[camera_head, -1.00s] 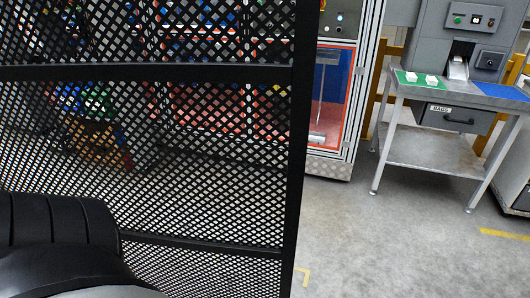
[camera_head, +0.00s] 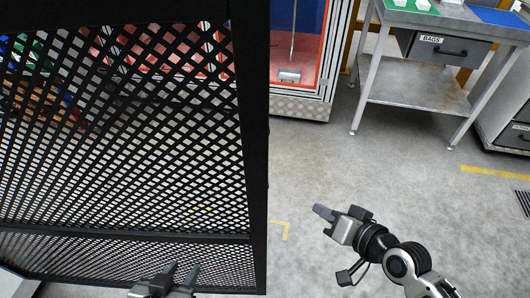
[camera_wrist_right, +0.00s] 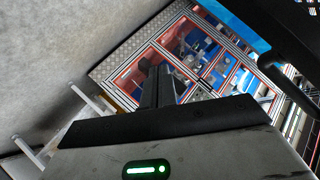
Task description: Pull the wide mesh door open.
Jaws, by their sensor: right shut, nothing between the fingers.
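The wide mesh door (camera_head: 130,150) has a black frame and fills the left of the head view. Its upright edge (camera_head: 256,170) stands near the middle, with open floor to its right. No handle can be made out on it. My left gripper (camera_head: 184,267) is at the bottom of the head view, overlapping the door's lower mesh; its two fingers stand apart with nothing seen between them. My right gripper (camera_head: 322,213) is to the right of the door's edge, apart from it, shut and empty. Its closed fingers (camera_wrist_right: 150,72) show in the right wrist view.
Colourful bins (camera_head: 160,50) show blurred through the mesh. A red-panelled cabinet (camera_head: 300,105) stands behind at top centre. A grey workbench (camera_head: 415,85) with a drawer labelled BAGS (camera_head: 443,48) is at top right. The grey floor (camera_head: 390,180) between is clear.

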